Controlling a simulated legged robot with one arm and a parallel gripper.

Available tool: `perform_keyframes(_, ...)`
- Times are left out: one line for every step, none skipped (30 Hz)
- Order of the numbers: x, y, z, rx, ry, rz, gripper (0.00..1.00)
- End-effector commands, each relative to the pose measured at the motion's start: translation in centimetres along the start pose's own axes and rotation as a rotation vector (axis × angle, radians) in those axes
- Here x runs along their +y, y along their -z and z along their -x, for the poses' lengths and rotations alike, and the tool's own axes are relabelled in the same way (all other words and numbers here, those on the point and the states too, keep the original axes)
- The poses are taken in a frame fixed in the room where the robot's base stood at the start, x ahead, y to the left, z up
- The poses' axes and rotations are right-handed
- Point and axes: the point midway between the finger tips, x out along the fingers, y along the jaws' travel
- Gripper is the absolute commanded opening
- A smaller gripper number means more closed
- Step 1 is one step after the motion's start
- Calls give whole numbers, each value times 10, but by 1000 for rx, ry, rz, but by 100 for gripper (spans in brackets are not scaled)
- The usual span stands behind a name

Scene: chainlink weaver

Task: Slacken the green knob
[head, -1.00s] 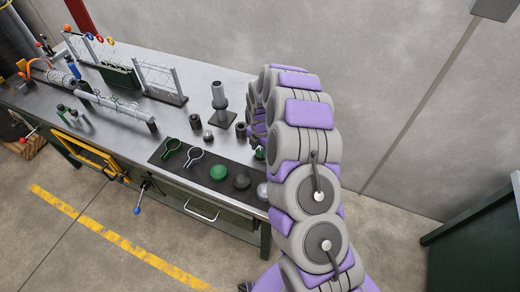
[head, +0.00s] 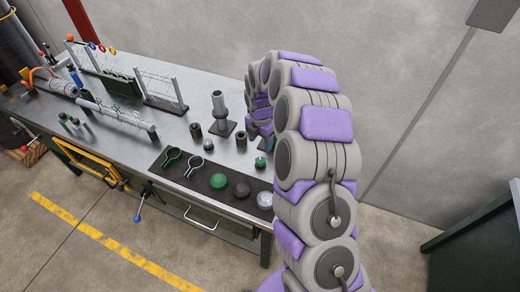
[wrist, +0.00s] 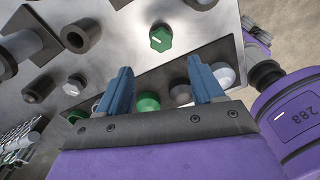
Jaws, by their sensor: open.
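The green knob (wrist: 161,38), a fluted knob with a white mark, shows in the wrist view just beyond my fingertips. In the head view the green knob (head: 260,162) sits near the right end of the bench, close to the dark mat. My gripper (wrist: 160,66) has its two blue fingers spread wide, with nothing between the tips. The fingers are apart from the knob. In the head view my arm hides most of the gripper.
A dark mat (head: 176,182) holds a green dome (head: 217,181), a dark dome (head: 242,190), a pale dome (head: 265,199) and ring tools. A grey knob (wrist: 75,85) and dark cylinders (wrist: 80,37) stand near the green knob. Chainlink mesh lies farther left on the bench (head: 215,78).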

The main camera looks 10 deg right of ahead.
Motion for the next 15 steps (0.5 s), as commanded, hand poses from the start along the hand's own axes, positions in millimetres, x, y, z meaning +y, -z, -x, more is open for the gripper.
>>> perform_keyframes(1,0,13,-1,-3,0,67)
perform_keyframes(1,0,18,-2,-3,0,67)
perform_keyframes(1,0,26,-2,-3,1,67)
perform_keyframes(1,-1,31,-2,-3,1,67)
perform_keyframes(1,0,36,-1,-2,0,67)
perform_keyframes(0,0,43,-1,-1,0,67)
perform_keyframes(1,-1,47,-1,-1,0,67)
perform_keyframes(1,-1,51,-2,-2,0,67)
perform_keyframes(1,-1,56,-2,-3,0,67)
perform_keyframes(1,-1,59,-3,-3,0,67)
perform_keyframes(2,-2,61,-3,-4,0,67)
perform_keyframes(2,-2,64,-3,-4,-1,67)
perform_keyframes(1,-2,65,-3,-4,-1,67)
perform_keyframes(1,-2,66,-2,-3,-1,67)
perform_keyframes(1,-1,67,-2,-3,-1,67)
